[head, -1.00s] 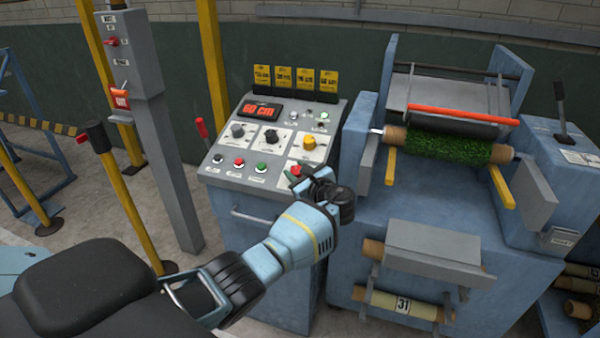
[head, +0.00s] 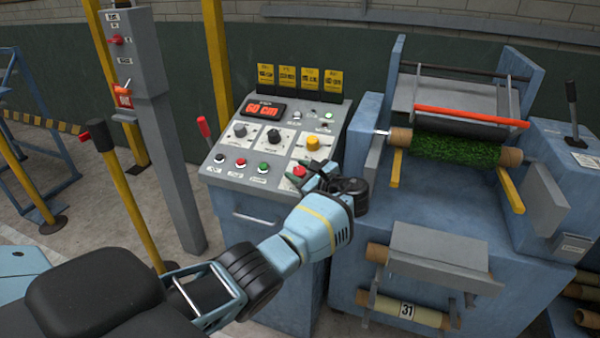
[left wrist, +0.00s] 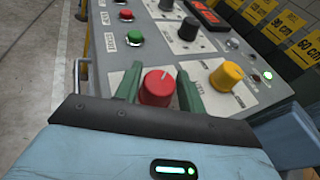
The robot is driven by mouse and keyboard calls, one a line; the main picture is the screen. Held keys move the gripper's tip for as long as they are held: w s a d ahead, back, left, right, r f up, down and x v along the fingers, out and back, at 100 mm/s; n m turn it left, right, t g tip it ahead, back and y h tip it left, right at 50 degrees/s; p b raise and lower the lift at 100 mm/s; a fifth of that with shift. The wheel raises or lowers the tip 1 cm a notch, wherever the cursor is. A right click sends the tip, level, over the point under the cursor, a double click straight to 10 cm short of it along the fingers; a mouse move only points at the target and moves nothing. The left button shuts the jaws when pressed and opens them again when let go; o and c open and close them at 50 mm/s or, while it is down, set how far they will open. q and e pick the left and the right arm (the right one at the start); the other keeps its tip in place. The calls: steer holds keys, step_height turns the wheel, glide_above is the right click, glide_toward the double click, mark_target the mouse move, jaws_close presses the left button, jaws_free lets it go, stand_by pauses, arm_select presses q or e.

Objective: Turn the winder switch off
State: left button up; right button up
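The winder switch appears to be the red rotary knob (left wrist: 157,88) with a white pointer mark, low on the sloped control panel; its label is hidden. In the head view the red knob (head: 299,171) is partly covered by my left gripper (head: 312,178). In the left wrist view the green fingers of my left gripper (left wrist: 158,92) stand on either side of the knob. They look open, with narrow gaps; contact is hard to tell. The pointer mark leans slightly up and right. My right gripper is not in view.
A yellow knob (left wrist: 227,76) sits close beside the right finger. Black knobs, push buttons and a red display (head: 265,112) reading 60 cm share the panel (head: 235,183). The turf roll (head: 455,150) and its blue machine stand right. A grey post (head: 170,150) stands left.

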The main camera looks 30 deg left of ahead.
arm_select(q)
steer(key=shift+o, duration=1.3)
steer(key=shift+d, duration=0.15)
steer(key=v, duration=0.7)
steer(key=shift+d+p, duration=0.25)
steer(key=shift+p, duration=0.05)
steer(key=shift+s, duration=0.1)
